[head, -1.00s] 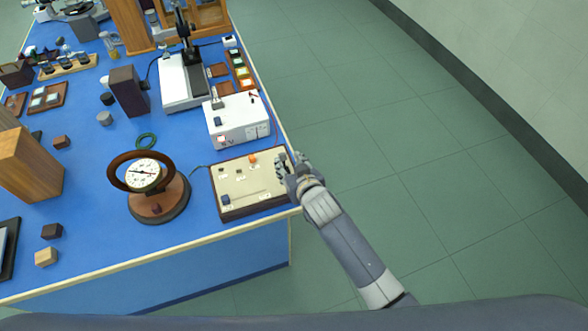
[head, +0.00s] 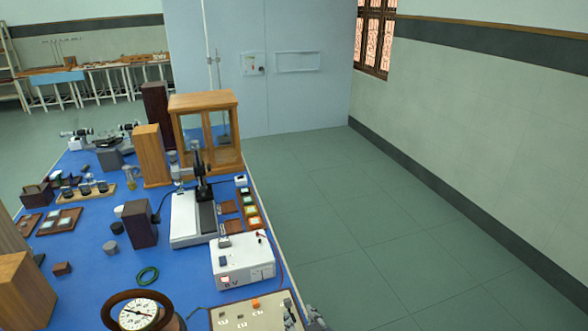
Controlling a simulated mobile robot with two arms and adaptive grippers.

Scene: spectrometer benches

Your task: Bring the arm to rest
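My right gripper (head: 290,312) shows only in part at the bottom edge of the head view. Its fingers are over or beside the right side of a cream control panel (head: 232,321) with an orange knob. I cannot tell whether it touches the panel, or whether it is open or shut. The rest of my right arm is cut off below the picture. My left gripper is not in view.
A white power box (head: 242,262) stands behind the panel. A round dial meter (head: 138,314) is to its left. A glass-fronted wooden case (head: 205,100) stands farther back on the blue bench. The green floor (head: 370,230) to the right is clear.

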